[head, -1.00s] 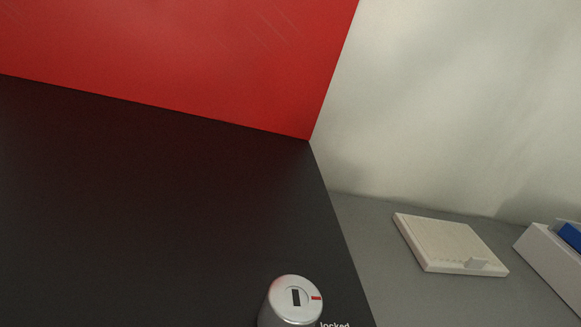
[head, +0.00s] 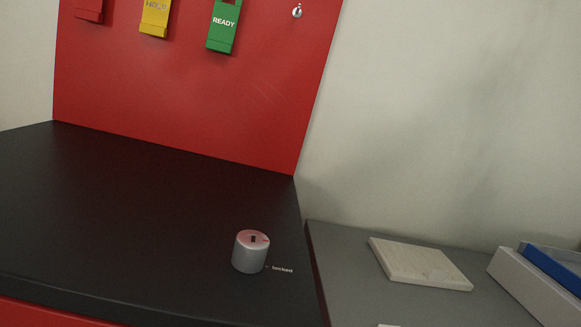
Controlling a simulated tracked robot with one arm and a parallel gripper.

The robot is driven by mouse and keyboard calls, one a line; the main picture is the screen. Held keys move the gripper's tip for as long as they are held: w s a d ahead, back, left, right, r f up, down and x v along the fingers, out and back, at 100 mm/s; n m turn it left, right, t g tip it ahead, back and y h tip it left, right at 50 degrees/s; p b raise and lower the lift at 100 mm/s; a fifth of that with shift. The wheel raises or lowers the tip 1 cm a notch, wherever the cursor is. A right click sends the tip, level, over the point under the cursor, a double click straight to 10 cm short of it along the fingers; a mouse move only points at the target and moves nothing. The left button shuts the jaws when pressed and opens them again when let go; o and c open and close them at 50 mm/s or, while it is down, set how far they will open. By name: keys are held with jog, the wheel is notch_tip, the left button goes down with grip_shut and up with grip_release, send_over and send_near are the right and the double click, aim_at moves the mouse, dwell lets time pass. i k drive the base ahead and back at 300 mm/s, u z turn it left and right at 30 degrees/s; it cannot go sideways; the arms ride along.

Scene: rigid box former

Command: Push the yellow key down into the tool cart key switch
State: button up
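The key switch (head: 249,254) is a short silver cylinder standing upright near the right front corner of the black cart top (head: 130,200). A dark slot shows in its top face, with a small red mark beside it. No yellow key is in view, and nothing stands in the slot. My gripper is not in view.
A red back panel (head: 200,110) rises behind the cart top, with red, yellow (head: 155,18) and green "READY" (head: 224,28) tags and a small hook (head: 297,11). On the grey surface at right lie a pale flat plate (head: 420,264) and a white box (head: 535,288) with a blue item (head: 552,268).

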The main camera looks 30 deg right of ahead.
aim_at(252, 246)
jog(key=k, duration=0.75)
jog(key=z, duration=0.5)
jog(key=i, duration=2.05)
jog(key=u, duration=0.5)
